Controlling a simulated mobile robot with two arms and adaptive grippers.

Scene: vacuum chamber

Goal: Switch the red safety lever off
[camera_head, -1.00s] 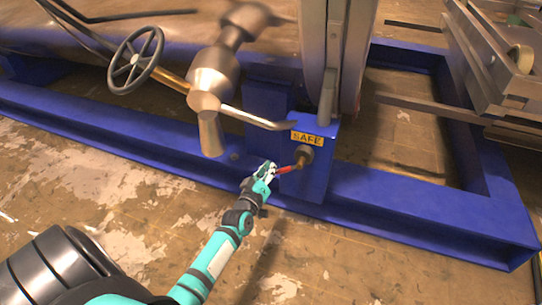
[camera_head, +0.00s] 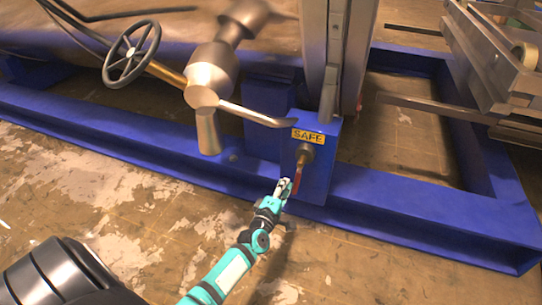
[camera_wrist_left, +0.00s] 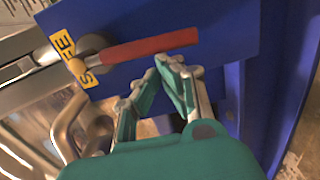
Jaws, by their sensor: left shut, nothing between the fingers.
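The red safety lever (camera_head: 297,178) hangs nearly straight down from its round pivot on the blue box (camera_head: 318,185), under the yellow SAFE label (camera_head: 308,136). In the left wrist view the red lever (camera_wrist_left: 150,47) runs across the picture from its dark pivot, with the SAFE label (camera_wrist_left: 75,58) beside it. My left gripper (camera_head: 285,184) is shut and empty, just left of the lever's lower end. In the wrist view its fingertips (camera_wrist_left: 160,68) are close beside the lever; I cannot tell whether they touch it. My right gripper is not in view.
A blue frame (camera_head: 420,225) runs along the floor and carries the box. A metal valve body with a bent handle (camera_head: 255,116) juts out above left, with a handwheel (camera_head: 132,55) beyond. The floor (camera_head: 120,215) in front is clear.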

